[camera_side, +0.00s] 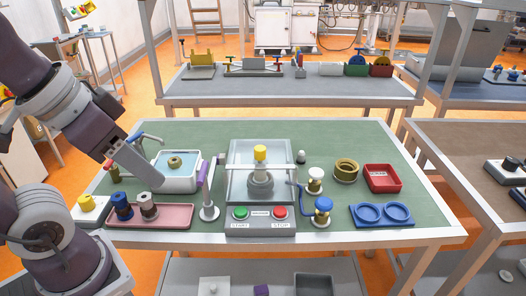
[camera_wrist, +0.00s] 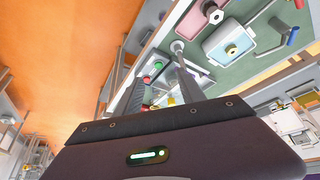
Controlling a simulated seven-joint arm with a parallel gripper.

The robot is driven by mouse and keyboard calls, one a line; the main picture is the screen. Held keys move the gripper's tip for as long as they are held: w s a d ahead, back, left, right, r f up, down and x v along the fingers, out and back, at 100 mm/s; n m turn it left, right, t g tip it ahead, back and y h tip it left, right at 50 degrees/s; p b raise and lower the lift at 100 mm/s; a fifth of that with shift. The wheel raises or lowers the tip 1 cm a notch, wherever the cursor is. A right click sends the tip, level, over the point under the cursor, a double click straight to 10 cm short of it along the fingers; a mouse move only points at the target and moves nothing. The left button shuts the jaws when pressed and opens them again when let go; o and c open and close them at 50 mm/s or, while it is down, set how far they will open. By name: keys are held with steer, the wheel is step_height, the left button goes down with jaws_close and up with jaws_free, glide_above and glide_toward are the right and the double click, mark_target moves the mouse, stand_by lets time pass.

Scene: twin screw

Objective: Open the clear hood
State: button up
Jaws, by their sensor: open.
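The clear hood (camera_side: 240,178) is a transparent box that sits down over a grey round part (camera_side: 260,184) with a yellow top (camera_side: 260,153). A light bar runs across it, and a purple handle (camera_side: 205,172) stands at its left. In the wrist view my gripper (camera_wrist: 160,52) is open and empty, its two dark fingers pointing towards the bench. The fingers partly hide the hood area there, so I cannot make out the hood clearly. In the side view my arm reaches in from the left, short of the hood.
A panel with green (camera_side: 240,213) and red (camera_side: 281,212) buttons lies in front of the hood. A grey post (camera_side: 209,205), pink tray (camera_side: 165,215) and white basin (camera_side: 178,180) are at its left. A blue-topped valve (camera_side: 323,206), red bin (camera_side: 382,178) and blue ring holder (camera_side: 381,215) are right.

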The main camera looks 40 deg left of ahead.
steer(key=w+r+n+g, duration=0.2)
steer(key=w+r, duration=0.2)
steer(key=w, duration=0.5)
steer(key=n+g, duration=0.3)
glide_above(260, 147)
step_height(260, 147, down, 6)
steer(key=shift+s+d+r, duration=0.1)
steer(key=shift+s+r, duration=0.05)
step_height(260, 147, down, 7)
steer(key=shift+r, duration=0.2)
steer(key=shift+f, duration=0.35)
steer(key=shift+c, duration=0.3)
jaws_close()
